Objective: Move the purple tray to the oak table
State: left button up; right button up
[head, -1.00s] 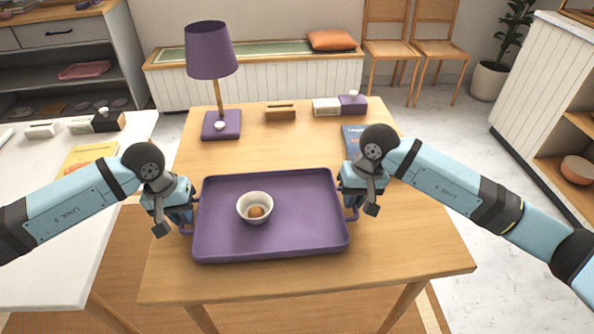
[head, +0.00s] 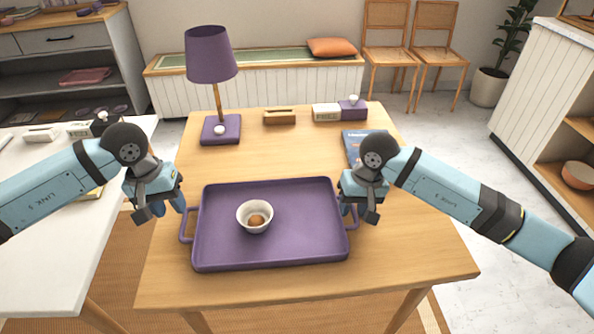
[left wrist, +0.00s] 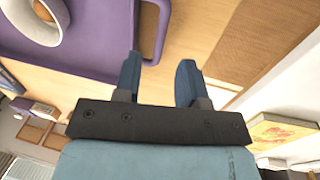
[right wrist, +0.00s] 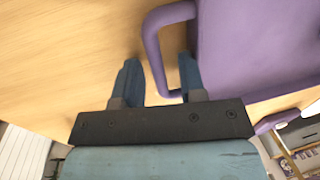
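The purple tray (head: 300,245) lies flat on the oak table (head: 415,245) near its front edge. A white bowl (head: 255,215) with a brown item inside stands on the tray. My left gripper (head: 163,210) is open and empty, just left of the tray's left handle (head: 185,228). In the left wrist view, that handle (left wrist: 150,35) lies beyond the parted fingertips (left wrist: 158,70). My right gripper (head: 358,212) is at the right handle. In the right wrist view its fingers (right wrist: 158,68) are apart, with the handle (right wrist: 152,50) passing between them, gaps visible.
A purple lamp (head: 211,60), a wooden block (head: 280,118), a sign block (head: 327,112) and a blue book (head: 362,145) occupy the table's far part. A white table (head: 50,230) stands at left, a white shelf unit (head: 555,110) at right. The oak table's right front is clear.

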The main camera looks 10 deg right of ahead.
jog(key=shift+r, duration=0.1)
pick_arm(q)
jog(key=r, duration=0.3)
jog(key=a+r, duration=0.1)
jog(key=r, duration=0.1)
jog(key=shift+r, duration=0.25)
pick_arm(e)
notch_tip(320, 180, up, 12)
jog(key=d, duration=0.2)
jog(key=shift+f, duration=0.2)
